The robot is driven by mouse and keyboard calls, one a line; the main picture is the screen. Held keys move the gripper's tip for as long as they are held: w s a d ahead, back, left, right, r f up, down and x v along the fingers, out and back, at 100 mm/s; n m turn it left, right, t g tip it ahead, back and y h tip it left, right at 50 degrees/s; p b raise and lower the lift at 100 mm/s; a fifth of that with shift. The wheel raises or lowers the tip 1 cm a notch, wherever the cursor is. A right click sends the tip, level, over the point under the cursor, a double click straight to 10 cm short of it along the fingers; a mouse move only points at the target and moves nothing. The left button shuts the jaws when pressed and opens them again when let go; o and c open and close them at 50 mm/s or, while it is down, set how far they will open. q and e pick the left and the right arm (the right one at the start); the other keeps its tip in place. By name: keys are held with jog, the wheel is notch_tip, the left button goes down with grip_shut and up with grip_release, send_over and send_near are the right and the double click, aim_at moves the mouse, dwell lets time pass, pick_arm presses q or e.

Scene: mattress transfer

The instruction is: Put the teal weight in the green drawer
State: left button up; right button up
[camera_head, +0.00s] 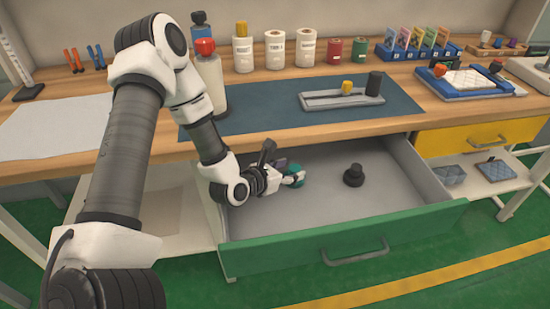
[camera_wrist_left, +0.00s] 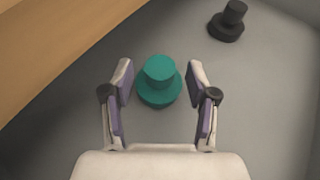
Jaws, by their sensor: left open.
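The teal weight (camera_wrist_left: 159,82) stands upright on the grey floor of the pulled-out green drawer (camera_head: 290,252). In the head view the teal weight (camera_head: 296,173) is partly hidden behind my left gripper (camera_head: 289,180), toward the drawer's left side. In the left wrist view my left gripper (camera_wrist_left: 159,85) is open, with one finger on each side of the weight and a gap to both. A black weight (camera_head: 354,175) stands in the same drawer, to the right; it also shows in the left wrist view (camera_wrist_left: 229,22). My right gripper is not in view.
The wooden worktop (camera_head: 150,139) overhangs the back of the drawer. On it are a blue mat (camera_head: 260,119), a grey holder (camera_head: 325,101), and several bottles and cans. A yellow drawer (camera_head: 465,138) is to the right. The drawer floor between the two weights is bare.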

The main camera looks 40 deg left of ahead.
pick_arm(q)
jog(key=p+v, duration=0.2)
jog(key=v, duration=0.7)
jog(key=shift+w+r+p, duration=0.1)
jog(key=shift+w+p, duration=0.05)
jog(key=shift+p, duration=0.15)
jog(key=shift+s, duration=0.45)
jog(key=shift+c, duration=0.3)
